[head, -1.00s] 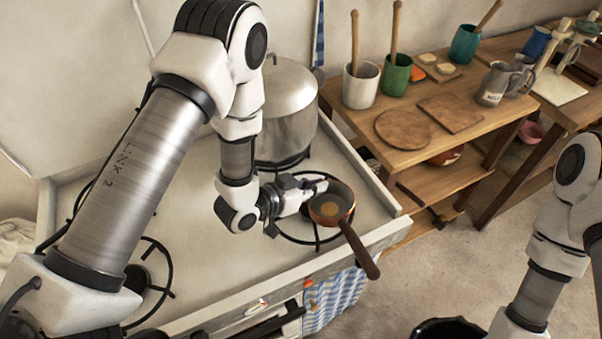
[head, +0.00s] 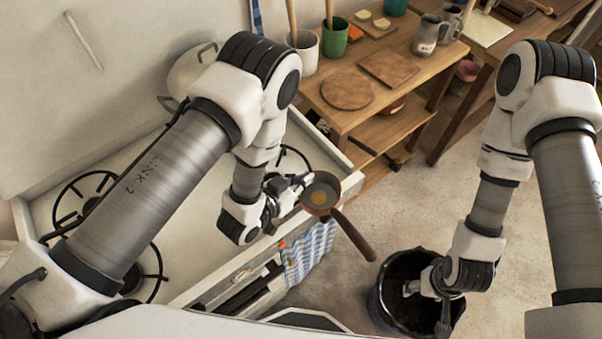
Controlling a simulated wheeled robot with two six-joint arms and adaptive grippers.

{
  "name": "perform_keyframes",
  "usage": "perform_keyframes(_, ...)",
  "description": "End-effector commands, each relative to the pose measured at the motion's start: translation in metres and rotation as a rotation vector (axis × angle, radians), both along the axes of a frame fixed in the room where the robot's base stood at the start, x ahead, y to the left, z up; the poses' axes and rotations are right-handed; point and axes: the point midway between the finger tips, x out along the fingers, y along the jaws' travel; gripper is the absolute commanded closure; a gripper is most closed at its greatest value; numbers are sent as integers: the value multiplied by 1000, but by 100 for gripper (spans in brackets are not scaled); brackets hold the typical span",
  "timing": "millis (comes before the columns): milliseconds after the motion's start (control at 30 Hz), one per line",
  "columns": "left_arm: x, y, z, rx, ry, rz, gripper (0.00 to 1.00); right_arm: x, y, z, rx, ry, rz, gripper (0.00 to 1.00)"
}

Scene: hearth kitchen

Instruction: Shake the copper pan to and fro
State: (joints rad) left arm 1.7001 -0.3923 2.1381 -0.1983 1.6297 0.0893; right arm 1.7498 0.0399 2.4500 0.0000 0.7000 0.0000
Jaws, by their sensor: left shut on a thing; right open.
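The copper pan (head: 333,180) is a small pan with a dark inside and a long brown handle (head: 354,236). A small yellowish round patch shows in it. The handle points toward the lower right, out past the stove's front edge. My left gripper (head: 303,188) is shut on the pan's left side, at the rim; its fingertips are partly hidden. The pan appears held up near the stove's front right corner. My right gripper (head: 424,306) is open and empty, low at the right over a black bin, away from the pan.
The white stove top (head: 195,232) with black burner grates lies left of the pan. My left arm partly hides a large pot (head: 187,72). A wooden table (head: 433,66) with boards and cups stands behind. The black bin (head: 384,318) is on the floor.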

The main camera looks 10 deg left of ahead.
Motion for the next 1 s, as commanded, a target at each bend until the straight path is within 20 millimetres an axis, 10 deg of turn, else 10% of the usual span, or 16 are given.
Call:
perform_keyframes(733,0,0,30,-1,0,0,100,0,0,27,0,0,0,35)
perform_keyframes(800,36,1,34,-6,-13,6,100,0,0,27,0,0,0,35)
perform_keyframes(900,1,0,29,0,4,-2,100,0,0,27,0,0,0,35)
perform_keyframes(967,39,1,33,-4,-10,4,100,0,0,27,0,-1,0,35)
perform_keyframes(1000,7,-1,28,2,11,-5,100,0,0,27,0,1,-1,35)
